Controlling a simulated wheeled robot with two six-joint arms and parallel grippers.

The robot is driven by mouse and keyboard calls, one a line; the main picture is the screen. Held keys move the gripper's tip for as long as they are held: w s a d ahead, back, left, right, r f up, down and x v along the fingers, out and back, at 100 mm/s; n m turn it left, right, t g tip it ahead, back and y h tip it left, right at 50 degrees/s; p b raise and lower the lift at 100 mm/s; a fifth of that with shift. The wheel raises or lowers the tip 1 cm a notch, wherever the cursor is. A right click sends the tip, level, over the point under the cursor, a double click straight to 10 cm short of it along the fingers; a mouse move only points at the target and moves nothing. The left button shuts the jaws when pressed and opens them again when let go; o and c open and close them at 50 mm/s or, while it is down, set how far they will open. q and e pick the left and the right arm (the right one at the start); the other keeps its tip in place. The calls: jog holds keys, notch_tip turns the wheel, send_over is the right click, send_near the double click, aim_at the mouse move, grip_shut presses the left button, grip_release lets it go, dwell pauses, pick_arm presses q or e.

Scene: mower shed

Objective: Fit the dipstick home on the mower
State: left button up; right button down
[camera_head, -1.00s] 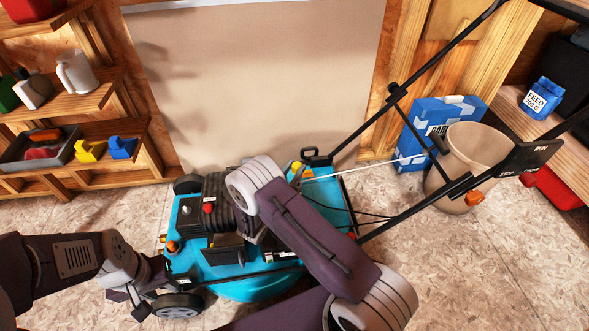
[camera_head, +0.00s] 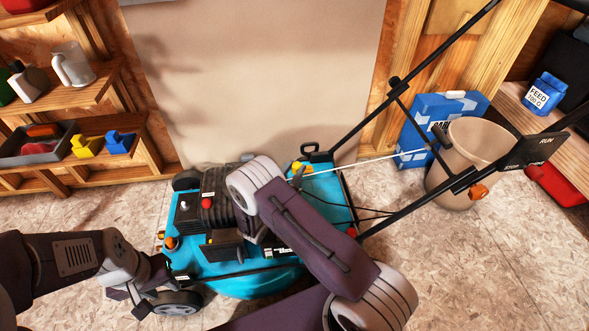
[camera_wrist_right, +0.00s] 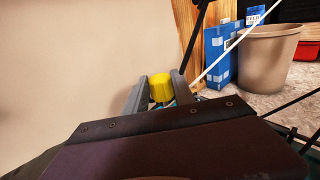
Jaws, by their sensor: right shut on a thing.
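The teal mower (camera_head: 240,282) with its dark engine (camera_head: 218,205) stands on the floor, mid-picture in the head view. My right gripper (camera_wrist_right: 160,90) is shut on a yellow cap, which looks like the dipstick's top (camera_wrist_right: 161,86), in the right wrist view. A little yellow (camera_head: 297,167) shows by that gripper in the head view, beyond the engine. The rest of the dipstick and its filler opening are hidden behind my right arm and hand. My left gripper (camera_head: 128,302) hangs beside the mower's near left wheel; its jaw gap is unclear.
A thin pale cord (camera_head: 370,161) runs from near my right gripper to the mower's black handle (camera_head: 400,93). A beige bucket (camera_head: 465,155) and a blue box (camera_head: 425,115) stand at right. Shelves (camera_head: 90,100) hold containers at left. The front-right floor is clear.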

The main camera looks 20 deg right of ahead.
jog(key=shift+f, duration=0.4)
jog(key=c, duration=1)
grip_release()
jog(key=shift+o, duration=0.2)
jog(key=s+d+r+p, duration=0.6)
jog(key=s+r+p, duration=0.3)
jog(key=r, duration=0.2)
jog(key=shift+s+d+p, duration=0.3)
jog(key=shift+s+p, duration=0.05)
jog(key=shift+p, duration=0.05)
jog(key=shift+d, duration=0.1)
